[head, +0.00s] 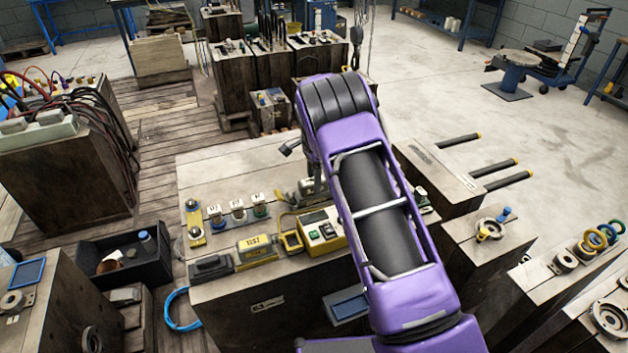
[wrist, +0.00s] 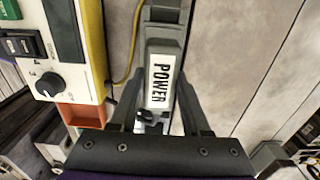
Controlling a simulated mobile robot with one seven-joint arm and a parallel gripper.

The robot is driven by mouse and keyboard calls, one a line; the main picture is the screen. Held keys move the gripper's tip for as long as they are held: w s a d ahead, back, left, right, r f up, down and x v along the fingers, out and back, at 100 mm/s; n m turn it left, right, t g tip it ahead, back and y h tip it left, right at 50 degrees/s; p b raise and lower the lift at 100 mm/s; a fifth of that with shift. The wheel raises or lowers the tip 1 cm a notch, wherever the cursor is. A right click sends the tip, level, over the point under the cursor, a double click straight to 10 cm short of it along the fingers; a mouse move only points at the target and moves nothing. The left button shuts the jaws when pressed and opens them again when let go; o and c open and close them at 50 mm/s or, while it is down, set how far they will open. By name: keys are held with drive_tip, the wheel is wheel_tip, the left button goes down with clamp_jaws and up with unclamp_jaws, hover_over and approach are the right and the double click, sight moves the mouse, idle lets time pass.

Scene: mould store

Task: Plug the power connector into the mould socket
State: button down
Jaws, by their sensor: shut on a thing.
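A grey connector (wrist: 163,50) with a white label reading POWER (wrist: 160,82) lies between the fingers of my gripper (wrist: 159,92) in the wrist view. My gripper is shut on it. The connector's upper end reaches the top edge of the wrist view, so I cannot tell whether it touches a socket. A thin yellow cable (wrist: 127,75) runs just left of it. In the head view my purple arm reaches over the wooden-topped block (head: 225,160) and hides most of the grip. I cannot make out the mould socket for certain.
A cream and yellow control box (head: 322,232) stands close to my gripper; its black knob (wrist: 49,84) shows in the wrist view. A yellow TEST box (head: 257,247), a dark box (head: 211,268) and several tagged fittings stand left of it. The block's back left top is clear.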

unclamp_jaws()
idle(0.4)
drive_tip(key=shift+r, duration=0.1)
drive_tip(key=shift+r+p, duration=2.15)
drive_tip(key=shift+r, duration=1.55)
